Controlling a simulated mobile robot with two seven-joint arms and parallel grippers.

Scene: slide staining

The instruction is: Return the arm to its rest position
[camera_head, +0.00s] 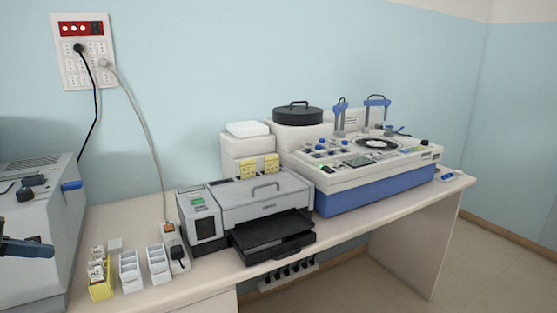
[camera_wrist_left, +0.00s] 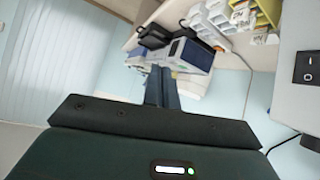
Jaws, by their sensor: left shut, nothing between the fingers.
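My left gripper (camera_head: 28,248) comes in at the left edge of the head view, in front of the grey machine (camera_head: 40,215). Its fingers are together with nothing between them. In the left wrist view its shut fingers (camera_wrist_left: 161,88) point away from the camera, over a tilted view of the bench. The rest of the left arm is out of the head view. My right gripper is in neither view.
The bench (camera_head: 190,288) carries slide racks (camera_head: 130,270), a yellow rack (camera_head: 101,288), a power strip (camera_head: 175,248), a grey printer-like device (camera_head: 262,205) with a black tray, and a blue-white machine (camera_head: 370,185). Floor (camera_head: 480,280) is clear at right.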

